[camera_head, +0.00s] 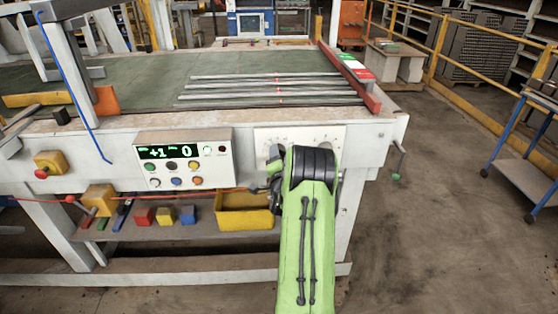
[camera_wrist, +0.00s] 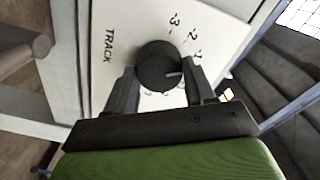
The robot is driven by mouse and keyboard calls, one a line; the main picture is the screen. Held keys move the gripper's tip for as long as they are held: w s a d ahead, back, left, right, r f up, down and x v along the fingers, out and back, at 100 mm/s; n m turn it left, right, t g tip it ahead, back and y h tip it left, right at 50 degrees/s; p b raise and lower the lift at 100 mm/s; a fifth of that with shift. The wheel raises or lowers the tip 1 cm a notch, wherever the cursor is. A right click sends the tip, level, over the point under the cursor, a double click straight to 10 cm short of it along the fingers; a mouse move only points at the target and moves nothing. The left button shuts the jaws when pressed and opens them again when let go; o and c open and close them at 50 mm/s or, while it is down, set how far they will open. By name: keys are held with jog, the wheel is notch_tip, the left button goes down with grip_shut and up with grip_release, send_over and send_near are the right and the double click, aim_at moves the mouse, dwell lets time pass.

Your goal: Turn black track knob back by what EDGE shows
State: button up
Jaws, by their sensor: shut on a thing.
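The black track knob (camera_wrist: 158,66) sits on a white dial plate (camera_wrist: 128,22) marked TRACK in the wrist view. Its pale pointer line points right, just below the figure 1; 2 and 3 follow further round. The figures beneath the knob are partly hidden. My gripper (camera_wrist: 161,88) has one finger on each side of the knob and is shut on it. In the head view my gripper (camera_head: 276,168) reaches the plate (camera_head: 322,136), and my arm hides the knob. The display (camera_head: 170,151) on the control box reads +1 and 0; its small labels are unreadable.
The control box (camera_head: 184,180) has several coloured buttons. A yellow box with a red button (camera_head: 50,164) is further left. A yellow bin (camera_head: 244,212) and coloured blocks lie on the shelf below. A crank handle (camera_head: 398,168) hangs at the table's right end.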

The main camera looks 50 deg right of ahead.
jog(key=shift+f, duration=0.1)
dwell(0.3)
jog(key=o, duration=1)
jog(key=shift+o, duration=0.2)
jog(key=b+v, duration=1)
jog(key=v, duration=0.5)
jog(key=shift+s+a, duration=0.3)
